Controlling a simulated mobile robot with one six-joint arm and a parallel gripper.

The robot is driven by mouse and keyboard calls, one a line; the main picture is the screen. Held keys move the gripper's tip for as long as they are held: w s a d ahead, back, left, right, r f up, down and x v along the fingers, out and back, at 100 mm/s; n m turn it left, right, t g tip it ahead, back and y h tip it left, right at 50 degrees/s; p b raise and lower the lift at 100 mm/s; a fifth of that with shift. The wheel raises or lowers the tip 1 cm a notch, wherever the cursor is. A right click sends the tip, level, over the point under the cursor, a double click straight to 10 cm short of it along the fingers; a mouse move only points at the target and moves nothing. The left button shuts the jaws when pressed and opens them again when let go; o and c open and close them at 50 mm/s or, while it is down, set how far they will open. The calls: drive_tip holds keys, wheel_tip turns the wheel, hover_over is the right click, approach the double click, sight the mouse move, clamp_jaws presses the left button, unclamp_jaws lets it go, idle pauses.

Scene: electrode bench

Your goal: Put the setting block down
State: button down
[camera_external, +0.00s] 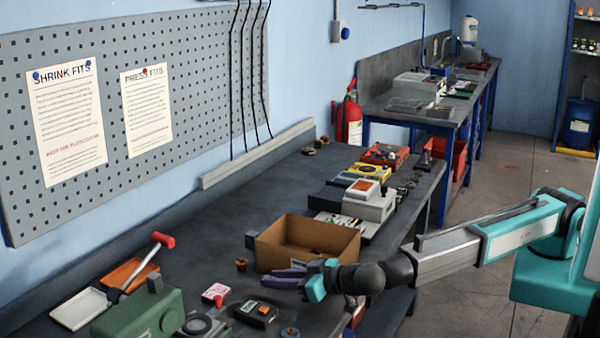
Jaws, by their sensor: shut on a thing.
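My gripper (278,277) reaches in from the right over the near part of the dark bench (190,240). Its dark fingers point left, just in front of the open cardboard box (318,262) and low above the bench top. The gripper is shut on the setting block, but the block is too small and too covered by the fingers to make out. I cannot tell whether it touches the bench.
A small red-and-white block (216,293), a black device with an orange patch (257,312) and a small brown part (242,264) lie nearby. A green machine (140,318) and a red-ended hammer (142,265) are at left. Bare bench lies behind.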

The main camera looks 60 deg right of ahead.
sight(280, 303)
idle(0.3)
drive_tip(key=shift+f, duration=2.3)
drive_tip(key=shift+f+b, duration=0.2)
drive_tip(key=shift+b, duration=0.25)
drive_tip(key=c, duration=1.5)
unclamp_jaws()
drive_tip(key=shift+r+p, duration=0.1)
drive_tip(key=shift+p, duration=0.9)
drive_tip(key=shift+s, duration=0.15)
drive_tip(key=b+v, duration=0.4)
drive_tip(key=v, duration=0.9)
drive_tip(key=shift+s+d, duration=0.15)
drive_tip(key=shift+s, duration=0.15)
